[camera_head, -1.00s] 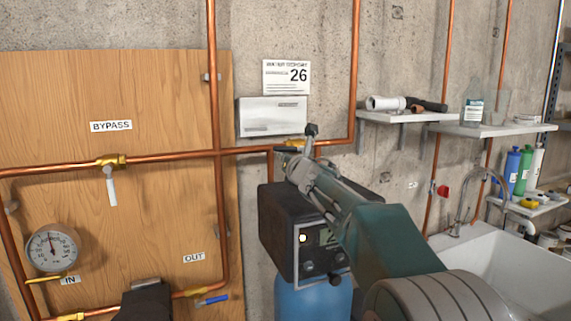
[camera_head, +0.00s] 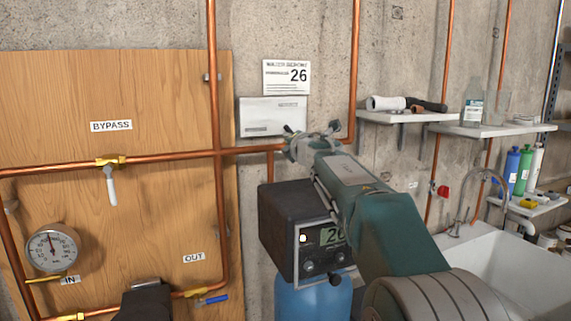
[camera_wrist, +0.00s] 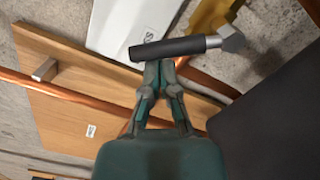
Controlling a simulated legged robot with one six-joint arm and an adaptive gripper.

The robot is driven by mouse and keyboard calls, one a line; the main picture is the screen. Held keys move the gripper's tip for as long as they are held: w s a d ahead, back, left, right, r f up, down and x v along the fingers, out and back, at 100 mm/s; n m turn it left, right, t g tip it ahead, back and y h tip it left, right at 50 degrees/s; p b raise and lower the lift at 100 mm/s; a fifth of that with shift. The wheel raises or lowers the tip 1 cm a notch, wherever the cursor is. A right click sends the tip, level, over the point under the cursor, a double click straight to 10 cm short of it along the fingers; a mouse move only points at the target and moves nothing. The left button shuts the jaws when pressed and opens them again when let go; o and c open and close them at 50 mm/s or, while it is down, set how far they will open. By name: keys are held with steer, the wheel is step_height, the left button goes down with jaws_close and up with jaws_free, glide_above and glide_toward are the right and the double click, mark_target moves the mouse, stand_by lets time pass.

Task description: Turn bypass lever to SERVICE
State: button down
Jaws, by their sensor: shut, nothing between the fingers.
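A lever with a black grip (camera_wrist: 170,49) lies across the wrist view just beyond my gripper (camera_wrist: 161,66). Its bare metal neck runs right to a grey hub (camera_wrist: 232,38) beside a brass fitting (camera_wrist: 208,17). My gripper is shut, with the fingertips close to the underside of the grip in this view; I cannot tell whether they touch it. No part of the lever is between the fingers. In the head view my gripper end (camera_head: 297,147) is at the pipe below a pale metal box (camera_head: 272,117), and my own arm hides most of the lever.
A separate white-handled valve (camera_head: 111,188) hangs under the BYPASS label (camera_head: 111,126) on the wooden board (camera_head: 150,90). A dark control box (camera_head: 290,225) with a display sits below my gripper, above a blue tank (camera_head: 312,298). Copper pipes (camera_head: 215,100) run close by. Shelves and a sink (camera_head: 510,255) are right.

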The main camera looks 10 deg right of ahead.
steer(key=shift+w+d+r+m, duration=0.15)
steer(key=shift+d+r+m, duration=0.45)
steer(key=shift+d, duration=0.2)
steer(key=shift+w+d+r+m, duration=0.15)
steer(key=shift+d+r+m, duration=0.3)
steer(key=shift+d+m, duration=0.25)
steer(key=shift+d, duration=0.1)
